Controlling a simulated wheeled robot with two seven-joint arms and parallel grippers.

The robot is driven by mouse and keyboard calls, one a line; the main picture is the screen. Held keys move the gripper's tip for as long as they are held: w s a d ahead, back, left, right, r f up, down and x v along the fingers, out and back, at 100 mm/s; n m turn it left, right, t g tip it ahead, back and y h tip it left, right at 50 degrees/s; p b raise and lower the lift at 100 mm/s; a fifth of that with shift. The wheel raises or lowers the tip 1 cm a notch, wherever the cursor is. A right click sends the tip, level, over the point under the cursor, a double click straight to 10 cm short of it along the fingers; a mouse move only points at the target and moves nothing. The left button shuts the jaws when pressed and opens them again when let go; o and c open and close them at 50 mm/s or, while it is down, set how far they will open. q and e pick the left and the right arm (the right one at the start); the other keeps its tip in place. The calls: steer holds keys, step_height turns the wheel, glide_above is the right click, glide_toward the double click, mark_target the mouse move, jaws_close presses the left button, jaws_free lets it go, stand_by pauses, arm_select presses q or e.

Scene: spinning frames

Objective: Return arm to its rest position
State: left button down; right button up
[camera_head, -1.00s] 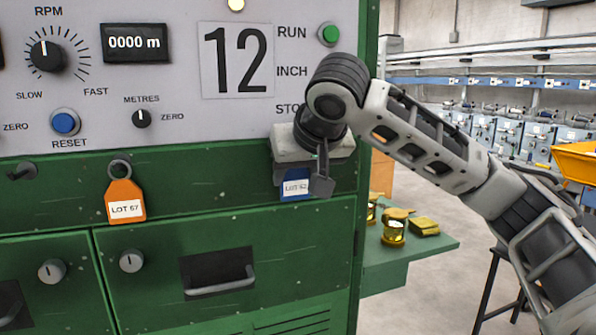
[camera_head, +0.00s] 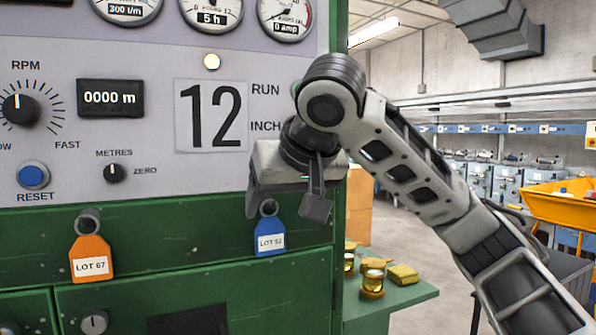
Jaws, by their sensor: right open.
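My right arm (camera_head: 418,175) comes in from the lower right and bends at a dark joint near the top. My right gripper (camera_head: 285,206) hangs in front of the right side of the green machine (camera_head: 200,240), open, with nothing seen between its fingers. A blue tag marked LOT 52 (camera_head: 270,238) hangs on a dark hook just below and behind it. Whether a finger touches the hook or tag I cannot tell. The gripper and wrist hide the STOP label and most of the RUN button. My left gripper is out of view.
An orange tag marked LOT 67 (camera_head: 91,258) hangs at the left. The panel has an RPM knob (camera_head: 20,110), a blue reset button (camera_head: 33,176) and a number 12 plate (camera_head: 211,115). Yellow spools (camera_head: 373,282) stand on a green shelf. A yellow bin (camera_head: 565,205) is at the right.

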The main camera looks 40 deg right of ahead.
steer(key=p+v, duration=0.2)
steer(key=v, duration=0.6)
steer(key=shift+s+r, duration=0.25)
steer(key=w+a+f+n+g+y, duration=0.1)
steer(key=a+f+n+y, duration=0.1)
steer(key=a+f, duration=0.5)
steer(key=w+a+f+n+y, duration=0.1)
steer(key=w+a+f+n, duration=0.15)
steer(key=f, duration=0.95)
steer(key=w+a+f+n+g+y, duration=0.1)
steer(key=a+f+n+y, duration=0.15)
steer(key=a+f, duration=0.45)
steer(key=s+d+f+m+g+h, duration=0.15)
steer(key=s+d+f, duration=0.35)
steer(key=s+f, duration=0.6)
steer(key=s+d+f+m+g+h, duration=0.15)
steer(key=s+d+f, duration=0.25)
steer(key=s+f, duration=0.75)
steer(key=w+a+f+t+y, duration=0.1)
steer(key=w+a+f+t, duration=0.1)
steer(key=w+f+t, duration=0.1)
steer(key=w+a+f+n+t+y, duration=0.1)
steer(key=w+a+f+t, duration=0.1)
steer(key=w+f, duration=0.3)
step_height(320, 180, down, 3)
steer(key=shift+a+f+t, duration=0.1)
steer(key=shift+a+t, duration=0.15)
steer(key=shift+t, duration=0.35)
